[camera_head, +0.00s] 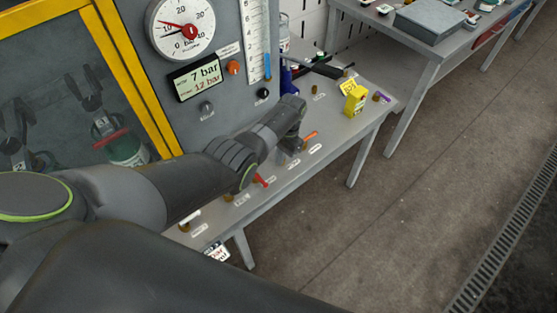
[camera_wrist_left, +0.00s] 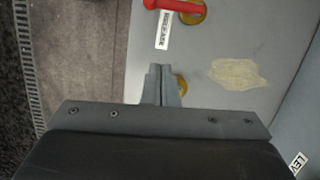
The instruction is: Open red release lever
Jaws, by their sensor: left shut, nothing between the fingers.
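The red release lever (camera_head: 260,181) sits on the grey bench top, partly beside my left forearm in the head view. In the left wrist view the red lever (camera_wrist_left: 178,6) lies at the top edge, on a round brass base (camera_wrist_left: 193,13) with a white label beside it. My left gripper (camera_head: 291,146) points down at the bench, close to an orange lever (camera_head: 310,135). Its fingers (camera_wrist_left: 160,75) are shut and empty, apart from the red lever. They partly hide another brass fitting (camera_wrist_left: 181,85). My right gripper is not in view.
A panel with a round gauge (camera_head: 182,27) and a display reading 7 bar and 12 bar (camera_head: 196,82) stands behind the bench. A yellow block (camera_head: 355,100) is farther along the bench. A yellow-framed window (camera_head: 127,70) is at left. Open floor (camera_head: 400,190) lies right.

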